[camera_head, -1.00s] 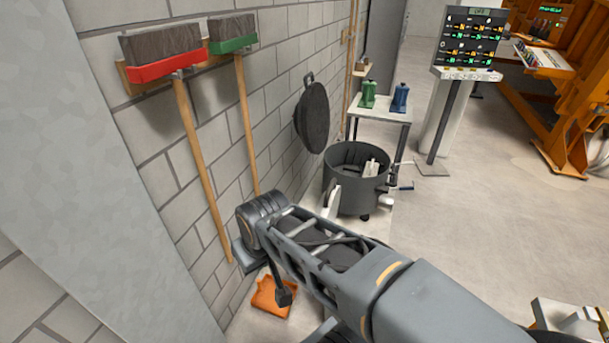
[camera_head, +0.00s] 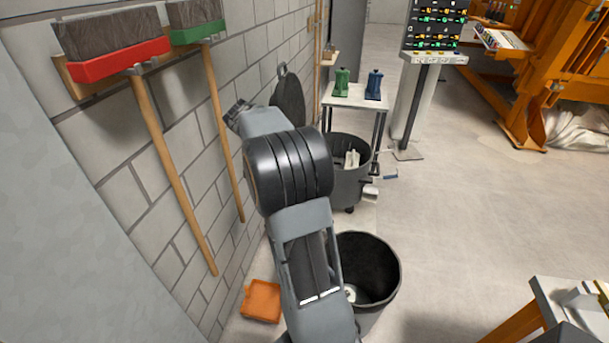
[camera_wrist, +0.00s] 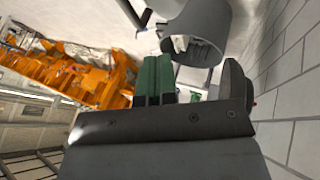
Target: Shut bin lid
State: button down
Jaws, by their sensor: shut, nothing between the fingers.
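The dark round bin (camera_head: 347,190) stands on casters beside the block wall, open at the top, with white items inside. Its round dark lid (camera_head: 289,97) stands upright near the wall, with a handle at its upper edge; my arm hides its lower part. In the wrist view the bin (camera_wrist: 208,40) shows at the top, and a dark rounded shape (camera_wrist: 235,88), which looks like the lid, is right of my gripper. My gripper (camera_wrist: 153,62) shows there as two green fingers close together, shut and empty. I cannot tell whether it touches the lid. In the head view my arm hides the fingers.
Another open black bin (camera_head: 372,268) stands nearer, right of my arm. Red (camera_head: 118,60) and green (camera_head: 198,30) brooms hang on the wall. An orange dustpan (camera_head: 261,301) lies below. A small table (camera_head: 356,97) holds two bottles.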

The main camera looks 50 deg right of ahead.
jog(key=shift+s+d+f+p, duration=0.25)
jog(key=shift+s+d+f, duration=0.6)
jog(key=shift+d+f, duration=0.6)
jog(key=shift+s+d+f+p, duration=0.2)
jog(key=shift+s+d+f, duration=0.6)
jog(key=shift+d+f, duration=0.6)
jog(key=shift+s+d+f+p, duration=0.25)
jog(key=shift+s+d+f, duration=0.7)
jog(key=shift+f, duration=0.8)
jog(key=shift+w+d, duration=0.1)
jog(key=shift+d, duration=0.05)
